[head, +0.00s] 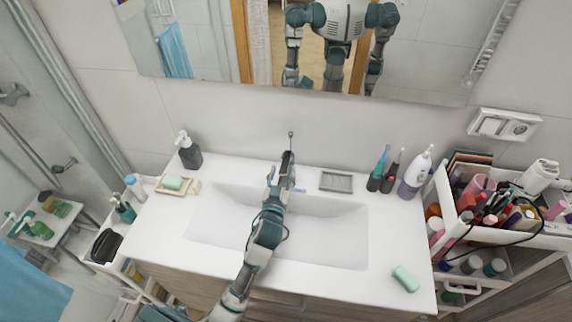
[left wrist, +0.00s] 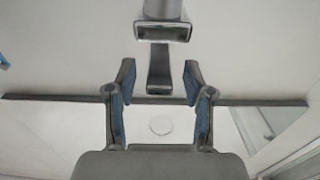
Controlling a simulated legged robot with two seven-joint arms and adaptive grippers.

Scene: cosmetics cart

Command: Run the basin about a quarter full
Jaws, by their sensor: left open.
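The white basin (head: 335,238) is set in the counter below the mirror. I see no water or stream in it, but my left arm covers its middle. The grey metal faucet (left wrist: 162,30) shows at the top of the left wrist view, with a narrower metal part, perhaps its lever (left wrist: 160,68), below. In the head view the faucet is mostly hidden behind my gripper; a thin dark tip (head: 291,134) shows above. My left gripper (head: 288,160) is open at the faucet, its fingertips (left wrist: 158,76) on either side of the narrower part, with gaps. My right gripper is not directly in view.
A soap dispenser (head: 188,150) and soap dish (head: 174,185) stand left. A grey tray (head: 336,181), toothbrushes (head: 380,170) and a white bottle (head: 415,173) stand right. A green soap bar (head: 406,278) lies front right. A crowded cart (head: 470,238) borders the counter.

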